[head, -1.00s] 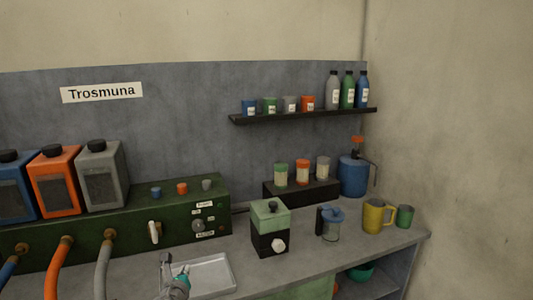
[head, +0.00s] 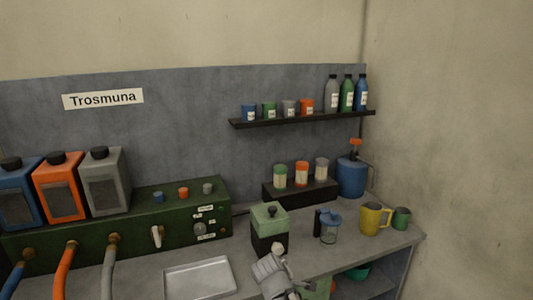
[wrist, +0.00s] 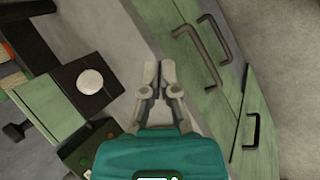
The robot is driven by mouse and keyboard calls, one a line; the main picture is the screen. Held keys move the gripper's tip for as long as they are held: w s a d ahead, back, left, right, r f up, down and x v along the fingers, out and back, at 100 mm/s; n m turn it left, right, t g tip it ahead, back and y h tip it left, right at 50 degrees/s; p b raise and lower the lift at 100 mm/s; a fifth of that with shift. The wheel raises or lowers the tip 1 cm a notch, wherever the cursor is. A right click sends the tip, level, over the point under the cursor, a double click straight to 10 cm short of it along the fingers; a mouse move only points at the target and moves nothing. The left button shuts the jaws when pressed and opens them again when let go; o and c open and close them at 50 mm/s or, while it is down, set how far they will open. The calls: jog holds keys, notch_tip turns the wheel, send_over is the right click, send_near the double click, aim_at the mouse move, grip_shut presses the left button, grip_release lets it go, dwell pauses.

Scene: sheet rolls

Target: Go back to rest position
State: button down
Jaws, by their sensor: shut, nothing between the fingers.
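My gripper (wrist: 158,80) shows in the wrist view, its two grey fingers close together and nothing between them. It is in front of the bench, with the green cabinet fronts (wrist: 185,50) to the right of the fingers. In the head view, a grey part of my arm shows at the bottom, just in front of the green and black machine (head: 269,230).
An empty metal tray (head: 200,278) lies on the bench, left of my arm. A blue-lidded jar (head: 329,227), a yellow mug (head: 375,218) and a green cup (head: 401,218) stand to the right. The green console (head: 130,222) is at the left.

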jog(key=s+d+r+m+g+y+p, duration=0.1)
jog(key=s+d+m+g+y+p, duration=0.2)
jog(key=d+m, duration=0.7)
jog(key=s+m+g, duration=0.2)
jog(key=s+m, duration=0.2)
jog(key=shift+s+d+y, duration=0.3)
jog(key=shift+y, duration=0.1)
